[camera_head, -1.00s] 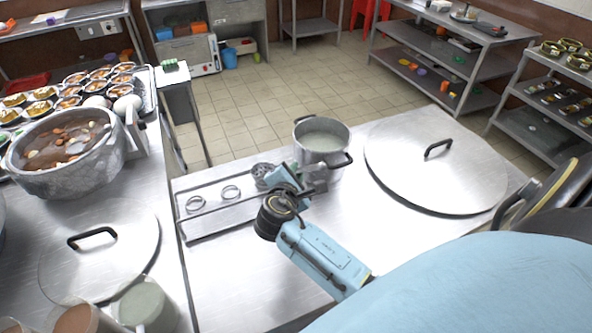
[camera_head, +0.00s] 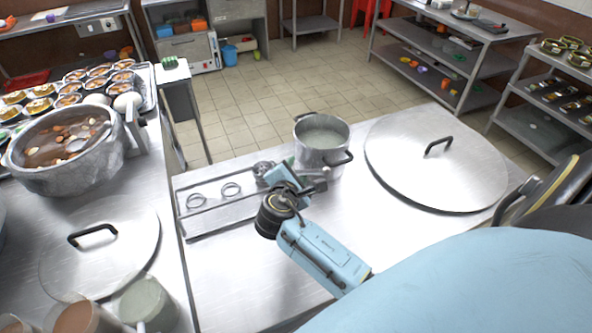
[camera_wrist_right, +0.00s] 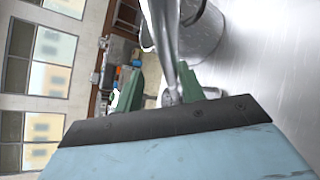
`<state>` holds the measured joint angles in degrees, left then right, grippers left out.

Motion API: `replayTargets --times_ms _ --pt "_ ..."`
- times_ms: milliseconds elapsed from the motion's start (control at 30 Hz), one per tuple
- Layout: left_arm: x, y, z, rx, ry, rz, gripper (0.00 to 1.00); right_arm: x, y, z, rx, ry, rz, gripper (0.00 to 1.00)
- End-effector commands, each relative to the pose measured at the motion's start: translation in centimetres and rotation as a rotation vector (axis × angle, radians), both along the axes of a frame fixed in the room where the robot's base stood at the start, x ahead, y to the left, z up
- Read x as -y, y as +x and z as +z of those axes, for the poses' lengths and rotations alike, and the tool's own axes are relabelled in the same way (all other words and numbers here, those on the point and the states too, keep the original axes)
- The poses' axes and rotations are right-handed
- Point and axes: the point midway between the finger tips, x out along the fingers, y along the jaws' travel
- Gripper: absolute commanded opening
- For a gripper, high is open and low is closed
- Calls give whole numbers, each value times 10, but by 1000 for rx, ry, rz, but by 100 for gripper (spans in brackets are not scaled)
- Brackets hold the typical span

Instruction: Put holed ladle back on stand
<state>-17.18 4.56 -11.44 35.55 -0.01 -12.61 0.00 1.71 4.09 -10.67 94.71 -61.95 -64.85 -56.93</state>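The holed ladle (camera_head: 263,169) is metal, and its head shows just left of my right gripper (camera_head: 300,176), by the right end of the stand. The stand (camera_head: 208,224) is a low metal rack with two visible rings, standing on the steel counter. In the right wrist view, the ladle's shiny handle (camera_wrist_right: 166,35) runs between the green fingers of my right gripper (camera_wrist_right: 165,92), which look closed on it. My gripper partly hides the stand's right end, so I cannot tell whether the ladle touches the stand. My left gripper is not in view.
A steel pot (camera_head: 322,158) stands close behind my right gripper. A large round lid (camera_head: 470,178) lies on the counter to the right. A stone-grey pot (camera_head: 60,178) and another lid (camera_head: 125,255) are at the left. The counter in front of the stand is clear.

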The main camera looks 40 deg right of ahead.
Motion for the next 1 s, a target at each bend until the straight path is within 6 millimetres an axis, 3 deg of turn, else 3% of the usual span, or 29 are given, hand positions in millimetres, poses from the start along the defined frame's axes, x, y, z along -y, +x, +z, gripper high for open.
replayTargets --times_ms 333,800,1000 --pt "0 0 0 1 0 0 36 -9 -7 2 -2 1 1 39" --pt "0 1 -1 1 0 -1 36 -79 -67 34 -1 5 0 39" --pt "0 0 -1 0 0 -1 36 -94 -79 41 -1 0 -1 39"
